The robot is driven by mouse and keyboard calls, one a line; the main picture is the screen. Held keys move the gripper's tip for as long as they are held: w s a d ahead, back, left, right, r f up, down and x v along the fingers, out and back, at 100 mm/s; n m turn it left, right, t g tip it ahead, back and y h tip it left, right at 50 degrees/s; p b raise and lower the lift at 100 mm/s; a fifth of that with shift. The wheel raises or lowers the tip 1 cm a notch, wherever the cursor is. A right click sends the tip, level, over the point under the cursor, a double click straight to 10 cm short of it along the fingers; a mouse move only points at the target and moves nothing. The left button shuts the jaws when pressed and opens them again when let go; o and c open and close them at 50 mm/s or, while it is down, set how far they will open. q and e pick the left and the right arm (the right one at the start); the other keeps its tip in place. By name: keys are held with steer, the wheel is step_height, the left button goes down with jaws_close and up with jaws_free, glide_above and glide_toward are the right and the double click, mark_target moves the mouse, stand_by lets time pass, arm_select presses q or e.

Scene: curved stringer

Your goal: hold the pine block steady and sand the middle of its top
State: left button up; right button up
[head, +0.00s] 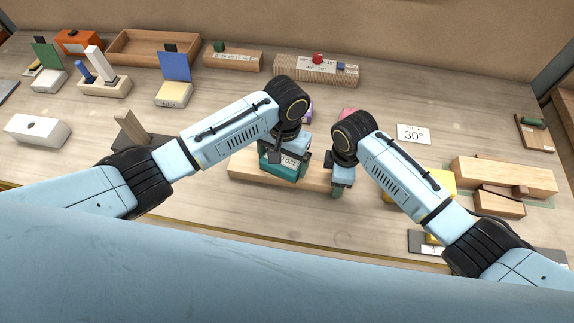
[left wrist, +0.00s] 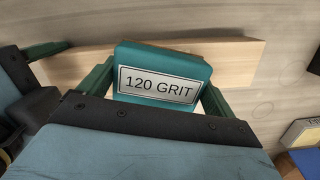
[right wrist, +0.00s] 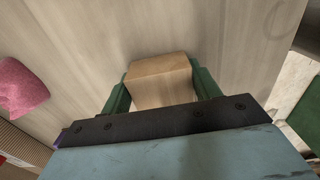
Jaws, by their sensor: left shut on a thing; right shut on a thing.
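The pine block (head: 245,168) lies flat on the bench in front of me, its long side running left to right. My left gripper (head: 284,160) is shut on a teal sanding block (left wrist: 160,62) labelled 120 GRIT. The sanding block is over the middle of the pine block's top, which shows on both sides of it in the left wrist view (left wrist: 235,60). I cannot tell whether the two touch. My right gripper (head: 340,185) is shut on the pine block's right end, which sits between its green fingers in the right wrist view (right wrist: 160,82).
A pink thing (head: 348,112) lies behind the right gripper. A card reading 30° (head: 414,135) and a wooden block (head: 505,175) are to the right. An empty-looking wooden tray (head: 150,48) and several small blocks stand at the back left.

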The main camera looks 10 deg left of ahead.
arm_select(q)
steer(key=shift+d, duration=0.45)
steer(key=shift+a, duration=0.15)
steer(key=shift+a+f, duration=0.1)
steer(key=shift+a, duration=1.35)
steer(key=shift+d, duration=1.55)
steer(key=shift+a, duration=0.1)
arm_select(e)
steer(key=shift+a, duration=0.1)
